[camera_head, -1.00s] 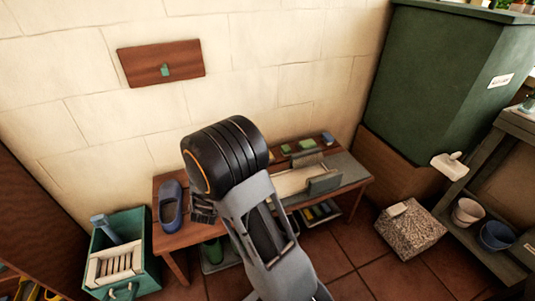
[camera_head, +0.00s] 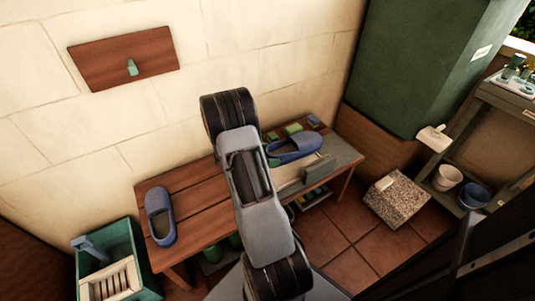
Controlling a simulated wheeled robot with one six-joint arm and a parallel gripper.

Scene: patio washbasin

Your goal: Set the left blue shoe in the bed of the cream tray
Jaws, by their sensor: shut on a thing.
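One blue shoe (camera_head: 296,148) shows at the right of my arm, level over the back part of the cream tray (camera_head: 289,188). Its left end is hidden behind my arm. My gripper's fingers are also hidden there; it is shut on this shoe. I cannot tell whether the shoe touches the tray bed. The tray has a grey upright panel (camera_head: 319,169) at its front right, and my arm covers its left part. A second blue shoe (camera_head: 160,216) lies on the left end of the wooden bench (camera_head: 196,203), apart from my arm.
Green blocks (camera_head: 293,129) and a blue block (camera_head: 314,121) lie at the bench's back edge. A green crate (camera_head: 137,245) stands left of the bench. A speckled stone block (camera_head: 397,200) is on the floor at right. The bench's left middle is clear.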

